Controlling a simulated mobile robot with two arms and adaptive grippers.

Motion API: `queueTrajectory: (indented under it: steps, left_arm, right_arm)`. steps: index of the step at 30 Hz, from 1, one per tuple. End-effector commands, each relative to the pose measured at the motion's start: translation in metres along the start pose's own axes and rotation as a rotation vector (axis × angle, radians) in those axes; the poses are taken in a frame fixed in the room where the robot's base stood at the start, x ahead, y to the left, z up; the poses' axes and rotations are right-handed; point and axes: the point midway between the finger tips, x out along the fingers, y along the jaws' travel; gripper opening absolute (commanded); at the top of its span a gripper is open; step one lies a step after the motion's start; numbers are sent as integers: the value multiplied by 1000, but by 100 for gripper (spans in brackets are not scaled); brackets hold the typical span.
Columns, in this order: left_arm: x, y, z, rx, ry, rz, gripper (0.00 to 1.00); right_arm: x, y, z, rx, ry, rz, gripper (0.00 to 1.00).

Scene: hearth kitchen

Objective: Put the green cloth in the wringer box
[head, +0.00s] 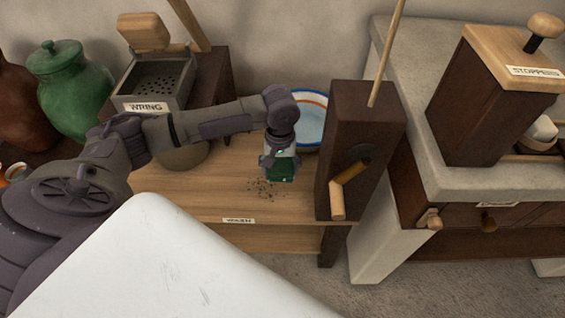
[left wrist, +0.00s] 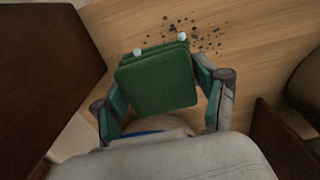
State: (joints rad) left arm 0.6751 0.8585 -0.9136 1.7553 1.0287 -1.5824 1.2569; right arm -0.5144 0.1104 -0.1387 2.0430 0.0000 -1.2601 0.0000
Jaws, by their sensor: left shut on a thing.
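The green cloth (head: 283,172) is a folded square pad just above the wooden table. It also shows in the left wrist view (left wrist: 157,82), between the fingers. My left gripper (head: 279,160) points down and is shut on the cloth. The wringer box (head: 127,104), a grey metal box labelled WRING with a perforated plate inside and a wooden block above its back, stands to the left, behind my left forearm. My left gripper is to the right of this box and apart from it. My right gripper is not in view.
Dark crumbs (head: 264,189) lie on the table (head: 220,187) beside the cloth. A blue-and-orange-rimmed dish (head: 311,119) is behind my gripper. A dark wooden box with a crank (head: 362,130) stands close on the right. A green jar (head: 75,92) stands far left.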

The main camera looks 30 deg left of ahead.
Motion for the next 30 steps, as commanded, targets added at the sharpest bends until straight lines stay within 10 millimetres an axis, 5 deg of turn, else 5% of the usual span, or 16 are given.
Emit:
queueTrajectory:
  steps: [8, 13, 21, 30]
  left_arm:
    - [1, 4, -65, -3, 2, 1, 43]
    - [23, 3, -62, 2, -2, -1, 43]
    - [43, 3, -62, 2, -1, -2, 43]
    - [71, 4, -71, 1, 1, 1, 43]
  right_arm:
    - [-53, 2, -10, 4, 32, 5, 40]
    - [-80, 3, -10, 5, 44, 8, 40]
    - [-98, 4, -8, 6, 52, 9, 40]
    - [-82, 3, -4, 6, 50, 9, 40]
